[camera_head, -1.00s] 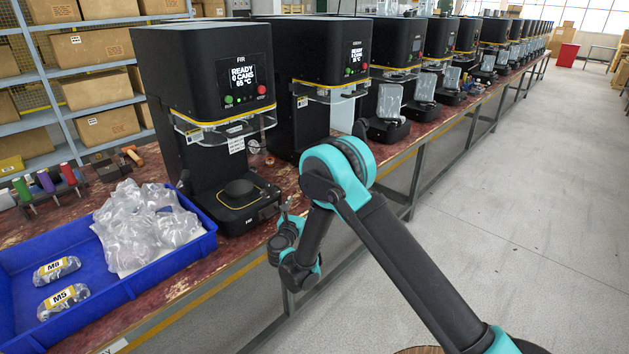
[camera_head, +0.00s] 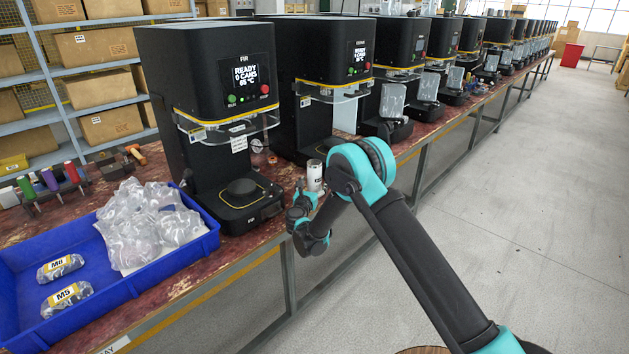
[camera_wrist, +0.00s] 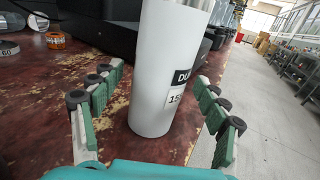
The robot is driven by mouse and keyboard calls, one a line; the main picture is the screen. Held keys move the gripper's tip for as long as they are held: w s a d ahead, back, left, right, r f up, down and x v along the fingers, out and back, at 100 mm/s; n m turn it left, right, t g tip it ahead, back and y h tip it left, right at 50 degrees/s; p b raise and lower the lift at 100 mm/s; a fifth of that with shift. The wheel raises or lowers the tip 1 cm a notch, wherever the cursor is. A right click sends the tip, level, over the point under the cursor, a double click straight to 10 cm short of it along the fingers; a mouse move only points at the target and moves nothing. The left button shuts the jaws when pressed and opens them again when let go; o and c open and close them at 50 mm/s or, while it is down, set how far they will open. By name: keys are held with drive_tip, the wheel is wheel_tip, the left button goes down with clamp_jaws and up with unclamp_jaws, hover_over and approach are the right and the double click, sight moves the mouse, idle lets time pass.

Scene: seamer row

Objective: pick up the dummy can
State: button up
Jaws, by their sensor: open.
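The dummy can (camera_wrist: 162,75) is a white upright cylinder with a black and white label, partly cut off at the right of its front. It stands on the worn red bench top between the spread fingers of my gripper (camera_wrist: 155,115) in the wrist view. My gripper is open, with green-padded fingers on both sides of the can and a visible space on the left. In the head view the can (camera_head: 314,175) shows as a small white cylinder just behind my gripper (camera_head: 303,200), partly hidden by my arm.
The seamer marked FIR (camera_head: 210,110) stands left of the can, with another seamer (camera_head: 315,85) behind. A blue tray (camera_head: 110,305) holds clear bags and two packs. In the wrist view an orange roll (camera_wrist: 55,40) lies on the bench. The bench's front edge is close on the right.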

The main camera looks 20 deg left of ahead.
drive_tip(key=shift+w+a, duration=0.15)
drive_tip(key=shift+w, duration=0.55)
drive_tip(key=c, duration=1.4)
